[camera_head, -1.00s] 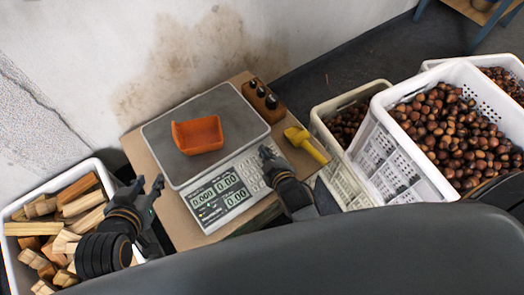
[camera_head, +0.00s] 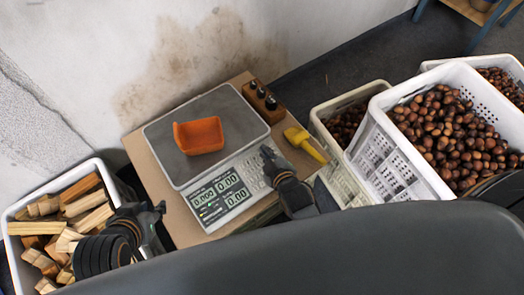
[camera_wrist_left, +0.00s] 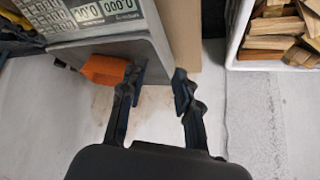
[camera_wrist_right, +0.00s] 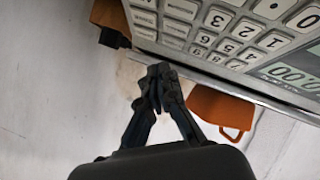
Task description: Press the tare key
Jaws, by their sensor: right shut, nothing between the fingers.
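The scale (camera_head: 222,197) stands on a wooden board, its displays showing zeros. Its keypad (camera_head: 252,170) is at the right end of the front panel; the keys also show in the right wrist view (camera_wrist_right: 228,30). I cannot make out which one is the tare key. My right gripper (camera_head: 266,153) is shut and empty at the keypad's edge; in the right wrist view its tips (camera_wrist_right: 157,78) are just beside the keys, and I cannot tell whether they touch. My left gripper (camera_head: 157,209) is open and empty, left of the scale; it also shows in the left wrist view (camera_wrist_left: 156,85).
An orange scoop (camera_head: 199,136) lies on the scale's plate. A yellow tool (camera_head: 305,143) and a wooden block with dark knobs (camera_head: 264,102) are to the right. Chestnut crates (camera_head: 379,150) stand further right. A crate of firewood (camera_head: 17,215) is at the left.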

